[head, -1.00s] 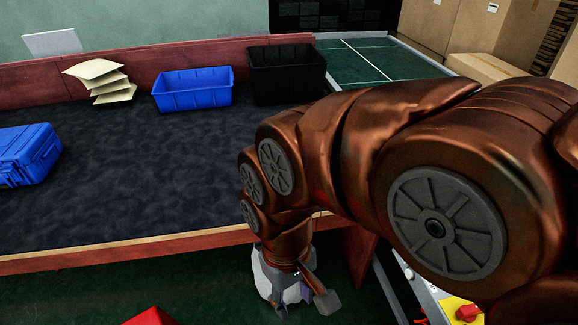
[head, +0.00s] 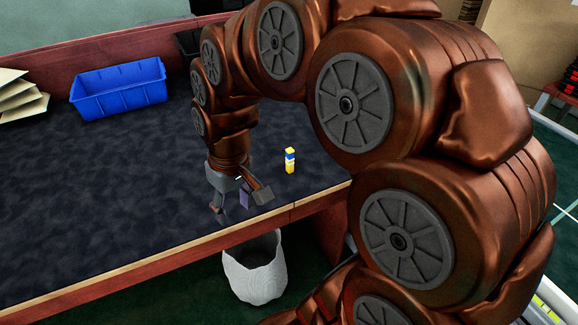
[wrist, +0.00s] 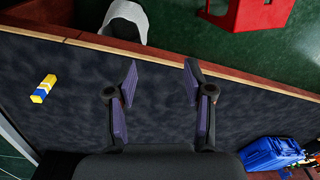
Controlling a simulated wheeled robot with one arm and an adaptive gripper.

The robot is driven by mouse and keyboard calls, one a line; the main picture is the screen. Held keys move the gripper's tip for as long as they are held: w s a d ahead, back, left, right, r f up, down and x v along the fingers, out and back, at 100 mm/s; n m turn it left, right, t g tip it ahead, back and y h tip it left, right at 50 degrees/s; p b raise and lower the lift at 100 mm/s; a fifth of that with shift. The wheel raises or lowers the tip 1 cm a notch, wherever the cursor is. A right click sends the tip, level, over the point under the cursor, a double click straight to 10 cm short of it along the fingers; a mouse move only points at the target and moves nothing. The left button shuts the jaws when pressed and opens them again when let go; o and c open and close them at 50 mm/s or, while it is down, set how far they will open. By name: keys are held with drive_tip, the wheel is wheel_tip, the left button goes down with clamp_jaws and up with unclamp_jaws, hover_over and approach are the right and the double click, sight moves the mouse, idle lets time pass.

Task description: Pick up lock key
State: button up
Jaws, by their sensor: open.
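A small upright piece in yellow, blue and white (head: 290,160) stands on the dark table top near its right end. It is the only thing here that could be the lock key, but I cannot make out a key shape. It also shows at the left of the wrist view (wrist: 43,88). My gripper (head: 241,204) is open and empty above the table near its front edge, to the left of the piece and apart from it. In the wrist view my gripper (wrist: 160,72) has its fingers spread, with only table top between them.
A white basket (head: 254,275) stands on the floor below the front edge. A blue bin (head: 120,90), a stack of papers (head: 18,98) and a partly hidden black bin (head: 188,42) are at the back. The wrist view shows a blue case (wrist: 268,156) and a red object (wrist: 262,12).

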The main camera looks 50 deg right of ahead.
drive_tip(key=w+d+f+t+b, duration=0.1)
drive_tip(key=w+d+f+b, duration=0.1)
drive_tip(key=w+d, duration=0.4)
drive_tip(key=m+t+h+b, duration=0.2)
drive_tip(key=m+t+b, duration=0.1)
drive_tip(key=b, duration=0.2)
approach(290, 150)
drive_tip(key=x, duration=0.5)
drive_tip(key=shift+d, duration=0.1)
drive_tip(key=shift+d+f+p, duration=0.15)
drive_tip(key=shift+d+p, duration=0.1)
drive_tip(key=shift+p, duration=0.05)
drive_tip(key=shift+a+p+x, duration=0.15)
drive_tip(key=shift+p+x, duration=0.15)
drive_tip(key=shift+x, duration=1.55)
drive_tip(key=shift+a+p+x, duration=0.2)
drive_tip(key=shift+p+x, duration=0.05)
drive_tip(key=shift+x, duration=1.6)
drive_tip(key=shift+w, duration=0.1)
clamp_jaws()
